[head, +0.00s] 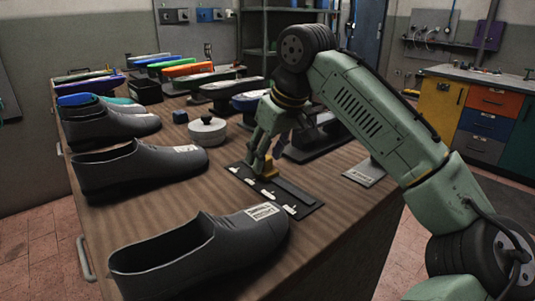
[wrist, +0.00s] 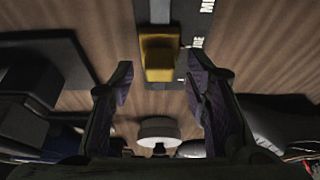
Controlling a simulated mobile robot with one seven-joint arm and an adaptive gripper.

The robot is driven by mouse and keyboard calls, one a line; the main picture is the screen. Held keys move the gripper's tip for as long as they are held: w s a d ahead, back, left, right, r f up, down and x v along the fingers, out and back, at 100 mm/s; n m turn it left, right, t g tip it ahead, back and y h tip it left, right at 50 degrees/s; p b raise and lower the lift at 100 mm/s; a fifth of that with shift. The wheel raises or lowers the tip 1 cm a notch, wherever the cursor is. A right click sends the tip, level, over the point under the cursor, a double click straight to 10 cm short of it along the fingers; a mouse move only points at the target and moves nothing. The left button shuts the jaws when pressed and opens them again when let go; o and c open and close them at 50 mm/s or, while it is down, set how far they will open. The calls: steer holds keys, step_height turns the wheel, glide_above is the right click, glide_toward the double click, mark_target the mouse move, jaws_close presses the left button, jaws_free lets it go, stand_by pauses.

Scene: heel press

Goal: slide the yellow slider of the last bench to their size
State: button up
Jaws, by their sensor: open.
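The yellow slider (head: 269,168) sits near the far end of a flat dark plate (head: 303,196) on the wooden bench. The plate carries several small white labels in a row. My gripper (head: 258,163) is low over that end of the plate, partly hiding the slider. In the wrist view the slider (wrist: 159,58) shows just ahead of my open gripper (wrist: 159,82), roughly centred between the fingertips, with clear gaps on both sides. Part of the lettering on the plate (wrist: 201,22) shows there but is cut off. Whether the fingers reach down beside the slider is unclear.
Dark grey shoes (head: 135,166) line the left side of the bench (head: 192,185); the nearest (head: 205,250) has a printed label. Dark stands with soles stand at the back. A grey card (head: 364,173) lies right.

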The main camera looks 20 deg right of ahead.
steer(key=shift+w+f, duration=0.1)
steer(key=shift+f, duration=0.05)
steer(key=shift+c, duration=0.3)
jaws_close()
stand_by(0.6)
